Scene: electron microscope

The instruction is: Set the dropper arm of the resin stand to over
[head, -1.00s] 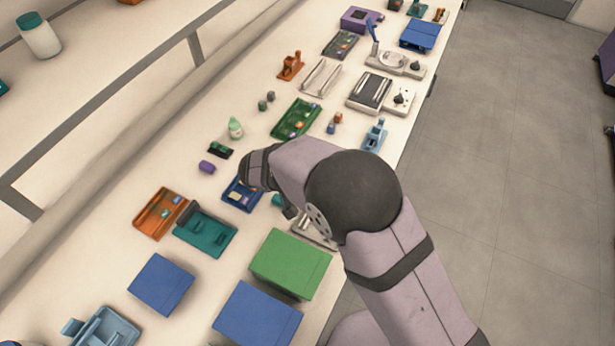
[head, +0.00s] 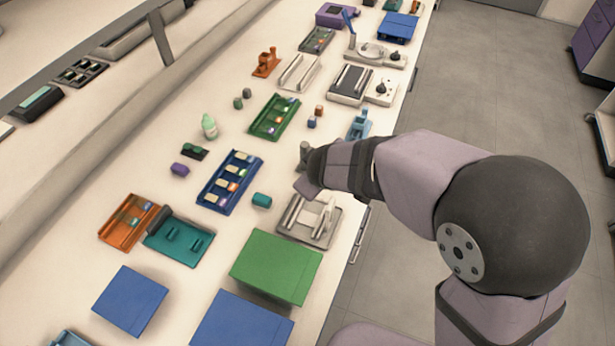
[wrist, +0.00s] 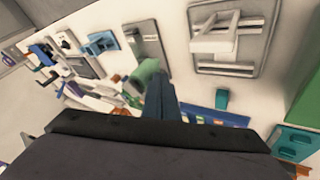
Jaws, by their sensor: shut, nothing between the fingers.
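I cannot tell for sure which item is the resin stand. The grey-and-white stand (head: 325,233) nearest my gripper has a flat base, rails and a raised white arm. In the wrist view this stand (wrist: 244,52) is at the upper right, with the white arm across its base. Which way counts as over is not clear. My gripper (head: 304,172) is just beyond the stand in the head view, above the table and partly hidden by its own wrist. In the wrist view the fingers (wrist: 163,90) are shut and empty, apart from the stand. A pale green shape shows beside them.
A green box (head: 276,266) stands in front of the stand. A teal cylinder (head: 262,200) and a blue tray (head: 214,197) with several small blocks lie to its left. A light-blue device (head: 359,125) stands behind my gripper. The table's right edge is close.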

